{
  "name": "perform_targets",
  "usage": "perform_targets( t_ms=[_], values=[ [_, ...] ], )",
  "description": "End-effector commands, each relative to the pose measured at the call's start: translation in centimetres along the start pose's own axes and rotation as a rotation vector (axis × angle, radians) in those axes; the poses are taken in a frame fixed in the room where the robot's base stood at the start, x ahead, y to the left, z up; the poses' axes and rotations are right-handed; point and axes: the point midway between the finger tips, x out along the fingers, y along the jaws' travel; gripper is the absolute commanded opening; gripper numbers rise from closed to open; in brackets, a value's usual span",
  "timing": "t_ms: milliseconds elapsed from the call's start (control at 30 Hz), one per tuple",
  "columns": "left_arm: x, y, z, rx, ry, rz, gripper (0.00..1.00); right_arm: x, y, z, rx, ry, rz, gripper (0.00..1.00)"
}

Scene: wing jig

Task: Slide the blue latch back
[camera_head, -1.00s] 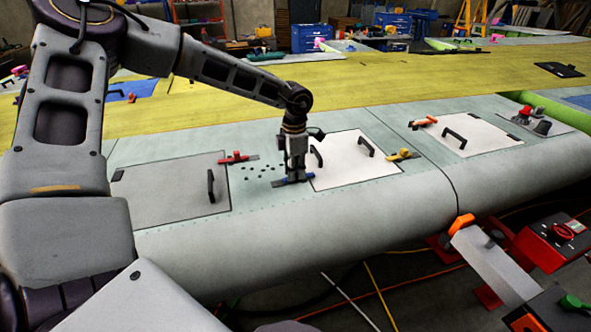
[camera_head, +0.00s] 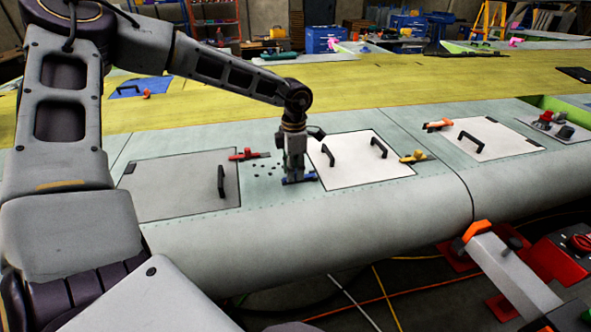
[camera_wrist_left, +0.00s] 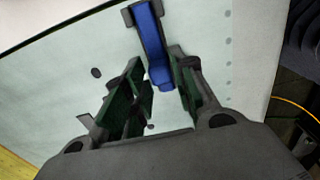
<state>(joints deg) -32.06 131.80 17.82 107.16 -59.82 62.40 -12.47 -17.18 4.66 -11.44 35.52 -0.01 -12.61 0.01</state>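The blue latch (camera_head: 299,179) lies on the pale green wing skin, just left of the white panel (camera_head: 350,177). My left gripper (camera_head: 293,181) points down over it and hides part of it. In the left wrist view, the blue latch (camera_wrist_left: 152,42) runs down from a dark bracket at the top. Its near end reaches between the two green-padded fingers of my left gripper (camera_wrist_left: 157,62), which stand apart. Gaps show beside the latch; I cannot tell whether a finger touches it. My right gripper is not in view.
A red latch (camera_head: 248,154) sits by the grey panel (camera_head: 180,190) at left. A yellow latch (camera_head: 415,157) and an orange latch (camera_head: 439,124) lie to the right. Black handles (camera_head: 327,154) stand up from the panels. The curved front of the wing is bare.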

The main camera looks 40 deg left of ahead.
Motion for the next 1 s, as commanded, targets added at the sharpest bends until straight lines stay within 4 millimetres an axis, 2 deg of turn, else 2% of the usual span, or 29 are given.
perform_targets(
  t_ms=[100, 567, 767, 1000],
  values=[
    [0.0, -0.1, 0.0, 0.0, -0.001, -0.001, 0.42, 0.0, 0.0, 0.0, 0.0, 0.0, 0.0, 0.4],
    [-0.4, -0.1, 0.1, 0.0, -0.003, -0.001, 0.42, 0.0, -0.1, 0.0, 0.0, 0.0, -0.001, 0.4],
    [-1.9, -0.1, 0.1, 0.0, -0.004, -0.001, 0.42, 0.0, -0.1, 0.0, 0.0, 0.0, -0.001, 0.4],
    [-5.1, 0.0, 0.0, -0.002, -0.004, -0.001, 0.42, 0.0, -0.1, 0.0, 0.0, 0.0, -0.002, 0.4]
  ],
)
